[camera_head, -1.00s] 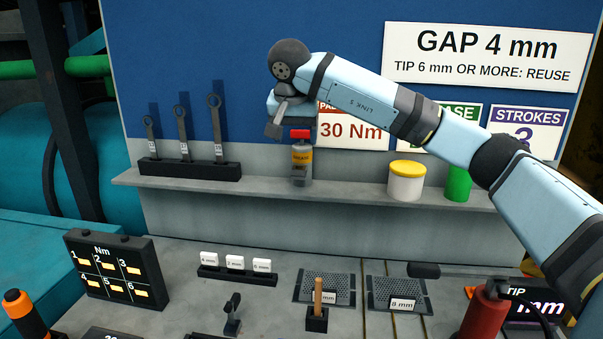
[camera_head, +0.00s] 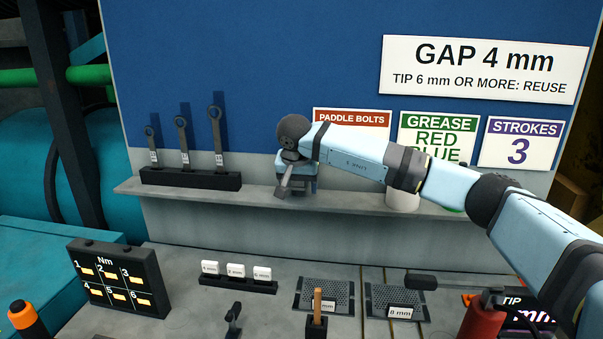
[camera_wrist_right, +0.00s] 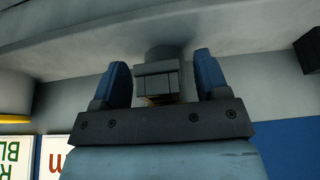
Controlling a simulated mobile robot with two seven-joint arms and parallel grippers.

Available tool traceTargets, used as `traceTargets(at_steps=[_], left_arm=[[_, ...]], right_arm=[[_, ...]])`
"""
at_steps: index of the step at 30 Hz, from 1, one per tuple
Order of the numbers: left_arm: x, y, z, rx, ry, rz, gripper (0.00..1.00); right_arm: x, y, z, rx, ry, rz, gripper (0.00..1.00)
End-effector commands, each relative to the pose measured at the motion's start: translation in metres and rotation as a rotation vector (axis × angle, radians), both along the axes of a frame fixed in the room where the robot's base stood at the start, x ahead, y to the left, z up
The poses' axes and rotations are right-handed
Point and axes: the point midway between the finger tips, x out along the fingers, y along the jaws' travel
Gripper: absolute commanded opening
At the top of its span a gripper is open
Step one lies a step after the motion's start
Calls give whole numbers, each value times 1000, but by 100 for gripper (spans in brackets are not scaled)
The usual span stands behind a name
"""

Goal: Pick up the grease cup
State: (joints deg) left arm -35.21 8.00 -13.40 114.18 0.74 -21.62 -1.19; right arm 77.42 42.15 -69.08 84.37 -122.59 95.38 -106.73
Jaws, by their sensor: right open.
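The grease cup, with a red top and yellow label in the earlier head view, is hidden behind my right gripper in the head view now. In the right wrist view, a grey block and round base, apparently the grease cup (camera_wrist_right: 157,84), stand between the two blue fingers. My right gripper (camera_head: 296,184) is low at the shelf, and it also shows in the right wrist view (camera_wrist_right: 162,75). It is open, with a finger on each side of the cup and small gaps visible. I cannot tell whether the cup touches the palm. My left gripper is not in view.
The grey shelf (camera_head: 345,205) runs under the blue board. Several wrenches stand in a black rack (camera_head: 190,179) to the left. A white container (camera_head: 402,201) stands on the right, partly behind my arm. Blocks, trays and a red tool (camera_head: 481,318) lie on the bench below.

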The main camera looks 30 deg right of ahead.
Motion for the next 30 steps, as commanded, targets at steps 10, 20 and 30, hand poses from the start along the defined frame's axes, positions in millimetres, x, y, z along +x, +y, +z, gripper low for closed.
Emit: traceTargets(at_steps=[10,20,30], left_arm=[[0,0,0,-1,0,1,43],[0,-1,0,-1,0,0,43],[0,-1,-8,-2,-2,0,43]], right_arm=[[1,0,-2,1,-1,0,40],[1,0,-1,1,-2,0,2],[-2,2,15,2,-5,0,2]])
